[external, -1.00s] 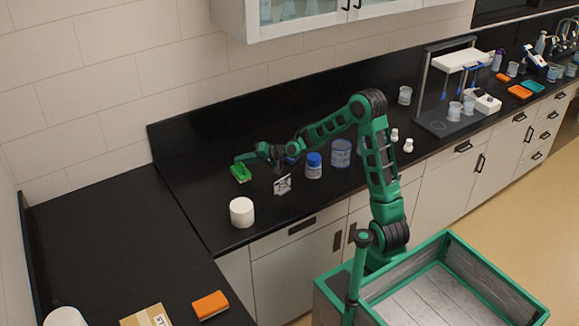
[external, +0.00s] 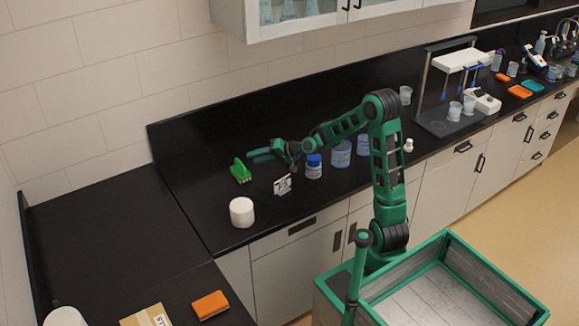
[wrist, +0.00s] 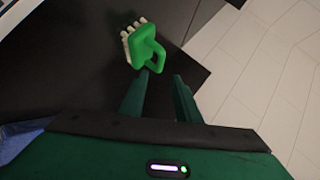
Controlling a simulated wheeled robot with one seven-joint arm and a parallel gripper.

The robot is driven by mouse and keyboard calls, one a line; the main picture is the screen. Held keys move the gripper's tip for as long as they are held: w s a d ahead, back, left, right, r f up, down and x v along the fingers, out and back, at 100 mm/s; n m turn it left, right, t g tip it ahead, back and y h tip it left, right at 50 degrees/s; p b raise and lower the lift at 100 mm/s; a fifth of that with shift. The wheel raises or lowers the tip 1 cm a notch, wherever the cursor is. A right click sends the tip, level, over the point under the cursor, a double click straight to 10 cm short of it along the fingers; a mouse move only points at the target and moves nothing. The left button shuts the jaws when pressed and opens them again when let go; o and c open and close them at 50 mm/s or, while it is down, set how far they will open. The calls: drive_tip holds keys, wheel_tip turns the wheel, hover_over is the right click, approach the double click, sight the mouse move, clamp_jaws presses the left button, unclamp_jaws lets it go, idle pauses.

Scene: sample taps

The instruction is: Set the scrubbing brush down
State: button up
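The scrubbing brush (external: 241,171) is green with pale bristles. It rests on the black counter near the back wall, left of my gripper. In the wrist view the brush (wrist: 146,46) lies beyond the fingertips, its looped handle toward me and its bristles on the far side. My gripper (external: 256,156) is open, with a clear gap between its two fingers in the wrist view (wrist: 162,78). The fingers hold nothing and are apart from the brush.
The counter (external: 190,180) left of the brush is clear.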

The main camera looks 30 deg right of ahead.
drive_tip(key=v, duration=0.5)
drive_tip(key=shift+d, duration=0.1)
